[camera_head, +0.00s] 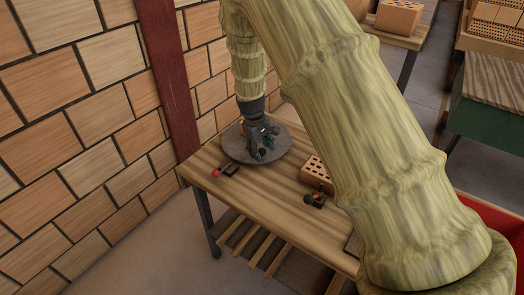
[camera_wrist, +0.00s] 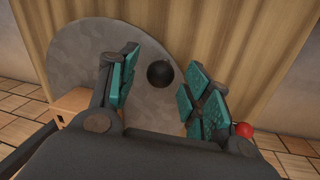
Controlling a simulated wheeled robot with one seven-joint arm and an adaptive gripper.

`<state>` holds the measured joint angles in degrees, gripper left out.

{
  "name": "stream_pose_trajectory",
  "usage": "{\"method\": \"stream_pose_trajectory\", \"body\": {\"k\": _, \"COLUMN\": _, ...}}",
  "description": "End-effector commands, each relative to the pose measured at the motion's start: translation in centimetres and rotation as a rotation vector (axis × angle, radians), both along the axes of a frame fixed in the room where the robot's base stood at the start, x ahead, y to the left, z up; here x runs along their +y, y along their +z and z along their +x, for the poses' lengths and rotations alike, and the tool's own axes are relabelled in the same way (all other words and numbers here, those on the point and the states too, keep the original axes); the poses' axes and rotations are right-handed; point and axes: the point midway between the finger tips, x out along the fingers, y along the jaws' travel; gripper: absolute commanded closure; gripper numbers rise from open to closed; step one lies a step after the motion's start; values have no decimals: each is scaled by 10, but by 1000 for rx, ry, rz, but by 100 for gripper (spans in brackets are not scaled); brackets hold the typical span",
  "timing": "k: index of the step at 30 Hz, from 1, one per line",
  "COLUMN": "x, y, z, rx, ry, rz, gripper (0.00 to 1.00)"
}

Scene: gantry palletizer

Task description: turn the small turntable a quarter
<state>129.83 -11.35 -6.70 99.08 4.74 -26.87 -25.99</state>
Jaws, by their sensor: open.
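The small turntable is a round grey disc (camera_head: 233,146) on the far left end of the wooden table; it fills the upper left of the wrist view (camera_wrist: 75,55). A round black knob (camera_wrist: 160,74) stands on the disc, off its middle, near the rim. My gripper (camera_head: 263,152) is over the disc, pointing down. In the wrist view my gripper (camera_wrist: 160,85) is open, with teal pads on either side of the knob and a gap on both sides. I cannot tell how far the fingertips are above the disc.
A red-balled lever (camera_head: 216,174) is on the table near the disc; its red ball (camera_wrist: 244,130) shows close to the right finger. A perforated brick (camera_head: 316,174) and a second small dark lever (camera_head: 313,199) stand further right. A brick wall and red post (camera_head: 167,75) are close behind.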

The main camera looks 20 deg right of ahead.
Motion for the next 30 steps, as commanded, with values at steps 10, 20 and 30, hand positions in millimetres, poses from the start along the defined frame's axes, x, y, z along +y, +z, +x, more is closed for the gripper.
{"method": "stream_pose_trajectory", "body": {"k": 10, "x": -3, "y": -19, "z": 2, "rx": 0, "ry": 0, "rz": 0, "gripper": 51}}
{"method": "stream_pose_trajectory", "body": {"k": 20, "x": -3, "y": -19, "z": 2, "rx": 0, "ry": 0, "rz": 0, "gripper": 66}}
{"method": "stream_pose_trajectory", "body": {"k": 30, "x": -3, "y": -19, "z": 2, "rx": -1, "ry": 0, "rz": 0, "gripper": 100}}
